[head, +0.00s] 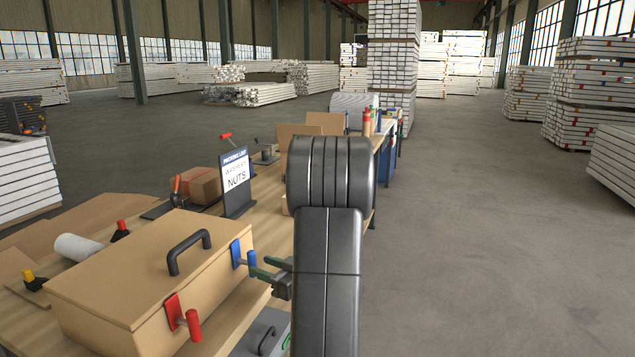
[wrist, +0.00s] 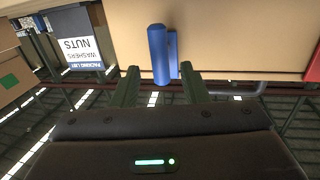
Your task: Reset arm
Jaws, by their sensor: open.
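A tan box (head: 130,265) with a black lid handle (head: 188,252) stands on the workbench; its lid looks shut. A red clamp handle (head: 183,318) is on its near side and a blue handle (head: 238,255) is further along. My gripper (head: 258,267) is beside the blue handle in the head view, its green fingers pointing at it. In the wrist view the fingers of my gripper (wrist: 159,72) are apart, with the blue handle (wrist: 160,52) between them. I cannot tell whether they touch it. My dark arm hides part of the bench.
The workbench (head: 265,225) carries a packing list sign (head: 236,182), a small carton (head: 192,184) and a white roll (head: 78,247). A grey case (head: 252,335) lies below the box, near my arm. The floor (head: 470,240) on the right is clear.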

